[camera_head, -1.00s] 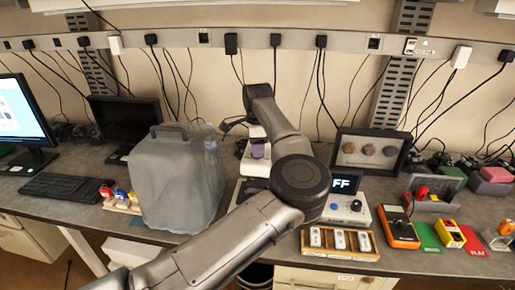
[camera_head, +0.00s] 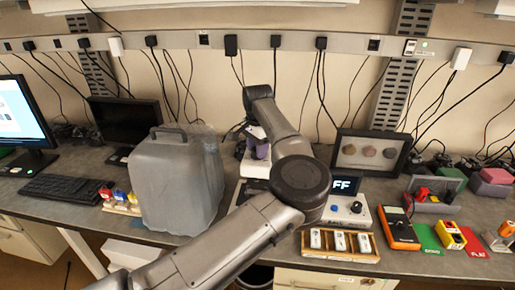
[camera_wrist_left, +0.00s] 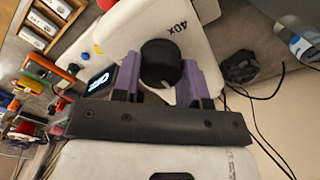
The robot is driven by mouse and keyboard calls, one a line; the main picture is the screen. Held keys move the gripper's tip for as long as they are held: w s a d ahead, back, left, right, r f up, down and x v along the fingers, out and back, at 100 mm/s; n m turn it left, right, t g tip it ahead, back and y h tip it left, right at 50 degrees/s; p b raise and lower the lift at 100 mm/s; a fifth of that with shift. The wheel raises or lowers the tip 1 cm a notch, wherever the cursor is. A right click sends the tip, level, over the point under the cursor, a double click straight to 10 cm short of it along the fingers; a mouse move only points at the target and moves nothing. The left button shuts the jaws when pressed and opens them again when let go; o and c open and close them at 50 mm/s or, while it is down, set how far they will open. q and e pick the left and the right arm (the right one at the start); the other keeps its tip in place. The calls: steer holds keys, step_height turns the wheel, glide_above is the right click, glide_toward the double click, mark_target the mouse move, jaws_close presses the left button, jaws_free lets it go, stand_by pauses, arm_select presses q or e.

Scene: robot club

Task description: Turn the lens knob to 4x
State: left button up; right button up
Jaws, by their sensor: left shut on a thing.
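A white device with a round black lens knob (camera_wrist_left: 160,65) fills the middle of the left wrist view. The mark "40X" is printed on its white face beside the knob. My left gripper (camera_wrist_left: 160,72) has purple fingers, one on each side of the knob, and is shut on it. In the head view the left gripper (camera_head: 260,150) is at the white device (camera_head: 252,167), behind my arm; the knob itself is hidden there. A lit display (camera_head: 345,186) showing "FF" is partly covered by my arm. My right gripper is not in view.
A large grey jug (camera_head: 175,185) stands left of the device. In front right are a wooden tray (camera_head: 340,255) with white pieces and an orange multimeter (camera_head: 398,228). A black frame (camera_head: 370,153) stands behind. A keyboard (camera_head: 65,188) lies at the left.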

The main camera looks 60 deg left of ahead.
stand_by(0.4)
arm_select(q)
steer(key=o, duration=0.9)
steer(key=shift+r, duration=0.5)
step_height(320, 180, up, 13)
steer(key=shift+f, duration=0.1)
